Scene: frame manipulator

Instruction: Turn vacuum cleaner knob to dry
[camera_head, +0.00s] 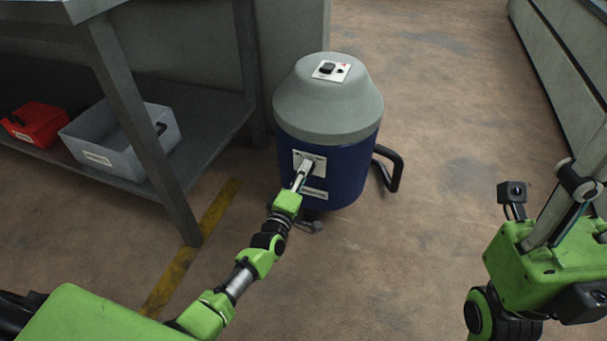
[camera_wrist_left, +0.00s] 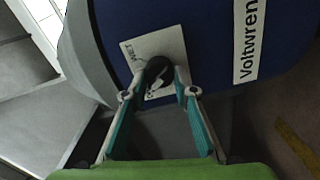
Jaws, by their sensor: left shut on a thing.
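The vacuum cleaner (camera_head: 335,140) stands on the floor, with a blue drum and a grey domed top. A white label plate (camera_head: 316,157) is on its front; in the left wrist view the plate (camera_wrist_left: 170,42) bears the word WET. The black knob (camera_wrist_left: 157,72) sits on this plate. My left gripper (camera_head: 304,172) reaches the plate and its fingers (camera_wrist_left: 156,82) are shut on the knob, one on each side. The gripper mostly hides the knob in the head view. My right gripper (camera_head: 575,195) is at the right edge, away from the vacuum cleaner; its fingers are unclear.
A grey metal shelf (camera_head: 205,125) stands left of the vacuum cleaner, holding a grey bin (camera_head: 125,145) and a red bin (camera_head: 35,122). A black bent handle (camera_head: 395,170) juts from the cleaner's right side. The floor to the right is clear.

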